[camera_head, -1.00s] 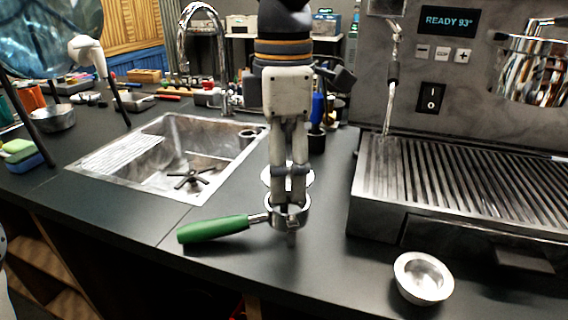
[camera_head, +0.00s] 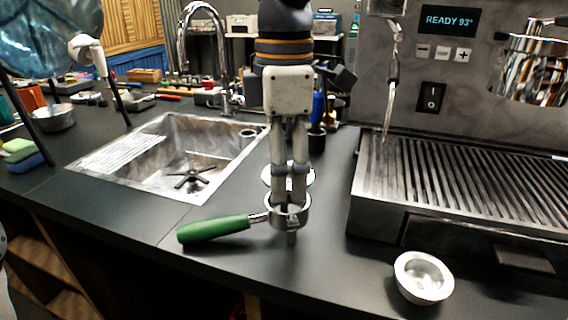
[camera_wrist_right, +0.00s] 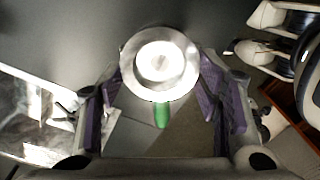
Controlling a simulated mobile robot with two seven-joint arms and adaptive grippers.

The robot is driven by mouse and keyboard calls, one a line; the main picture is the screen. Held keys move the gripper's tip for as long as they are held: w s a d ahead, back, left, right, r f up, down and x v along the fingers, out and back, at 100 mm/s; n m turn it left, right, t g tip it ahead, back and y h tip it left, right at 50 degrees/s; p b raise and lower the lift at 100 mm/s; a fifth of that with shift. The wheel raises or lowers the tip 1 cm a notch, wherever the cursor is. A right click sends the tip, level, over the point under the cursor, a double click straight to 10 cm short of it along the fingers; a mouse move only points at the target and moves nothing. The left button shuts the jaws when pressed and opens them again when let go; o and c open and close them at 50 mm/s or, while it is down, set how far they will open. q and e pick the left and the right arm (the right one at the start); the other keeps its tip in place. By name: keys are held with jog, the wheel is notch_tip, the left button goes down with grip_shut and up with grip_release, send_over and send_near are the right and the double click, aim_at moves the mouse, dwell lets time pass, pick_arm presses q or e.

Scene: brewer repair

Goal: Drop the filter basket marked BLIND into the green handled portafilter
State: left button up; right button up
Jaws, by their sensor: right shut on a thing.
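My right gripper (camera_head: 290,200) points straight down over the counter, shut on a silver round filter basket (camera_wrist_right: 160,62). In the head view the basket's rim (camera_head: 268,175) shows partly behind the finger. The green handled portafilter (camera_head: 215,229) lies on the counter under the gripper, its handle pointing left and its ring partly hidden by the finger. In the wrist view the basket covers the ring and only the green handle (camera_wrist_right: 162,115) shows. The basket appears to be above the ring; the gap is unclear. No BLIND mark is legible. My left gripper is out of view.
A second silver basket (camera_head: 424,278) stands on the counter at the front right. The espresso machine's drip tray (camera_head: 470,185) is on the right. A steel sink (camera_head: 180,160) is on the left. The counter left of the second basket is clear.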

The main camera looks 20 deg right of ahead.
jog(key=shift+f, duration=1.7)
dwell(1.3)
jog(key=o, duration=1.6)
jog(key=shift+r, duration=3.5)
